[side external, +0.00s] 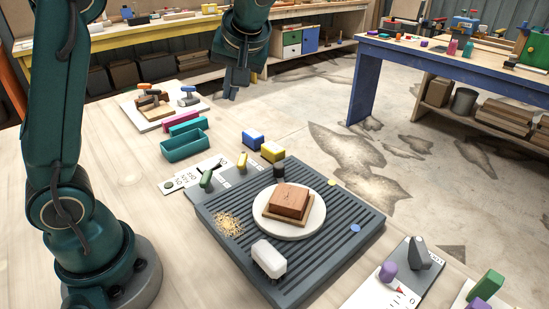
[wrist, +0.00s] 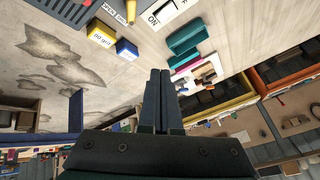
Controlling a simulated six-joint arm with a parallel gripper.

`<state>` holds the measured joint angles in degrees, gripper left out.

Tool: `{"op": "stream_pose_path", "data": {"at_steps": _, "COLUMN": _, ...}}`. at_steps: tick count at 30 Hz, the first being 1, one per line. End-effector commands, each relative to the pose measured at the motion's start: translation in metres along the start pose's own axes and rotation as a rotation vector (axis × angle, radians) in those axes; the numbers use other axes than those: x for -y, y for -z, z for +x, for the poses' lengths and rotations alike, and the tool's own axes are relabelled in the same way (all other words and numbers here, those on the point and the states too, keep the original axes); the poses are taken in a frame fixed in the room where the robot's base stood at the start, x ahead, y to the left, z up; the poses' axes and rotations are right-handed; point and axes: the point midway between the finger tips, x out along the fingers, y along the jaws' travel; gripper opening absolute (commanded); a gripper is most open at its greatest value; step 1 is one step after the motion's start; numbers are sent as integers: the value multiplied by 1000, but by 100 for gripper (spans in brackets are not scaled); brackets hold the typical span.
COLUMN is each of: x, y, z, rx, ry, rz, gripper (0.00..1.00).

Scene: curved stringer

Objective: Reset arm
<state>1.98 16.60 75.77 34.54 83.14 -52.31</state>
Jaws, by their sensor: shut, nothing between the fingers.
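My gripper (side external: 231,92) hangs in the air at the top middle of the side view, above the far edge of the workbench. It is apart from every object. In the wrist view my gripper (wrist: 160,74) has its two dark fingers side by side, closed with nothing between them. My green arm stands at the left of the side view.
A grey ribbed mat (side external: 232,250) holds a white round plate (side external: 315,222) with a wooden block (side external: 289,199). A white block (side external: 268,258), teal tray (side external: 185,145), yellow block (side external: 272,151) and blue block (side external: 252,139) are nearby. A blue table (side external: 450,62) stands at the back right.

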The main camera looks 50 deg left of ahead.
Motion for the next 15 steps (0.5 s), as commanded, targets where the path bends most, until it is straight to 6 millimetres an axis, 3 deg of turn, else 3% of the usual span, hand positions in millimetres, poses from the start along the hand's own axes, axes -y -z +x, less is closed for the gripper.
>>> {"op": "stream_pose_path", "data": {"at_steps": 6, "x": 29, "y": -37, "z": -34, "rx": 7, "ry": -181, "rz": 85, "gripper": 0}}
{"op": "stream_pose_path", "data": {"at_steps": 15, "x": 44, "y": -115, "z": -52, "rx": -18, "ry": -460, "rz": 312, "gripper": 0}}
